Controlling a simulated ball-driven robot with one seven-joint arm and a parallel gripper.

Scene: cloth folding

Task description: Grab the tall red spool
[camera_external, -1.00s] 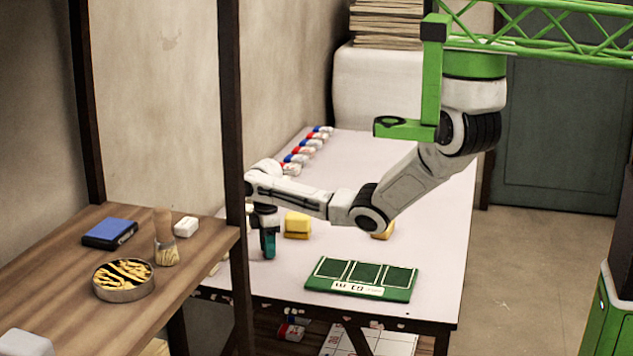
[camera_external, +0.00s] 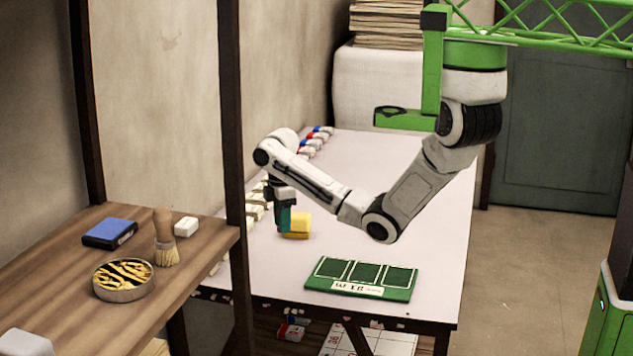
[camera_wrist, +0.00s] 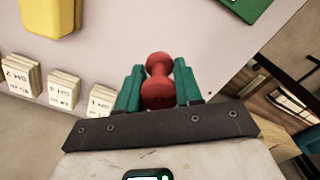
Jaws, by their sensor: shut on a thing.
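The red spool (camera_wrist: 158,82) shows in the wrist view between the two teal fingers of my gripper (camera_wrist: 159,88). It has a rounded flange at each end and a narrower waist. The fingers touch its sides, and my gripper is shut on it. In the external view my gripper (camera_external: 284,217) hangs down over the table's left side, beside the yellow block (camera_external: 298,224). The spool cannot be made out in the external view.
The white table (camera_external: 410,215) carries a green three-panel board (camera_external: 362,278) at the front. White labelled stacks (camera_wrist: 62,90) line the left edge. Red, blue and white items (camera_external: 316,140) stand at the back. A dark shelf post (camera_external: 232,180) rises just left of the table.

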